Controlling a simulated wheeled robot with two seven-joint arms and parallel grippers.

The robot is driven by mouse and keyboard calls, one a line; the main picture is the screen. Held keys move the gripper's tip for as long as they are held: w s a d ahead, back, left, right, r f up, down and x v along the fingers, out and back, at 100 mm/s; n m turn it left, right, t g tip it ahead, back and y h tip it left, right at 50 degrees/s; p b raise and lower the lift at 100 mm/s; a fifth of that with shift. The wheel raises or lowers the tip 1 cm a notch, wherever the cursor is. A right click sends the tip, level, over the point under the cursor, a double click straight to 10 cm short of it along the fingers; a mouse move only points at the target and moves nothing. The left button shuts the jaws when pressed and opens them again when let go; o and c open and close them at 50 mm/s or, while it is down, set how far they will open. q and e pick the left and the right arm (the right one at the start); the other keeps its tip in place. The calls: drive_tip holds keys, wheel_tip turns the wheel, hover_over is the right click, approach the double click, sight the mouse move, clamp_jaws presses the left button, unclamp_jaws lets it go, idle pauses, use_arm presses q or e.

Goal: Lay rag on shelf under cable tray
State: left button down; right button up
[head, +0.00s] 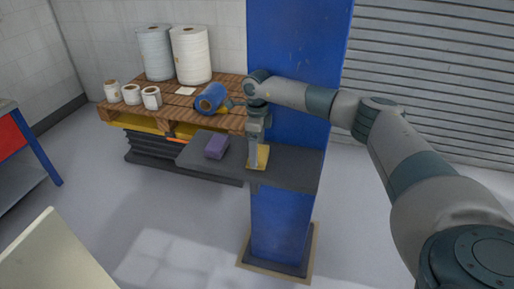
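My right arm comes in from the right, and its gripper (257,162) points down over the dark grey shelf (295,170) on the blue column. A small yellow flat piece (263,153), possibly the rag, is at the fingertips, partly hidden by them. I cannot tell whether the fingers are shut on it or whether it rests on the shelf. I cannot make out a cable tray for certain. My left gripper is out of view.
The blue column (300,40) stands behind the shelf. A wooden pallet (180,112) behind it carries white rolls (191,57) and a blue roll (210,98). A red and blue cabinet (12,135) is at the left edge. The floor in front is clear.

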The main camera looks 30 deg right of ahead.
drive_tip(key=o, duration=0.9)
drive_tip(key=shift+f, duration=0.1)
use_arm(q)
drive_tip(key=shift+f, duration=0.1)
use_arm(e)
drive_tip(key=shift+r+b, duration=0.25)
drive_tip(key=shift+b, duration=0.1)
wheel_tip(320, 180, up, 4)
drive_tip(key=b, duration=0.3)
drive_tip(key=shift+w+d+r, duration=0.1)
drive_tip(key=shift+r, duration=0.05)
use_arm(q)
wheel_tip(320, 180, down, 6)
drive_tip(key=b, duration=0.3)
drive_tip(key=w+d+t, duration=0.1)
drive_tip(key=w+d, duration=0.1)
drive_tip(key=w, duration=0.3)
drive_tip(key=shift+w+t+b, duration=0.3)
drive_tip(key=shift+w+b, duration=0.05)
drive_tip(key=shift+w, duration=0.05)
use_arm(e)
drive_tip(key=shift+r, duration=6.25)
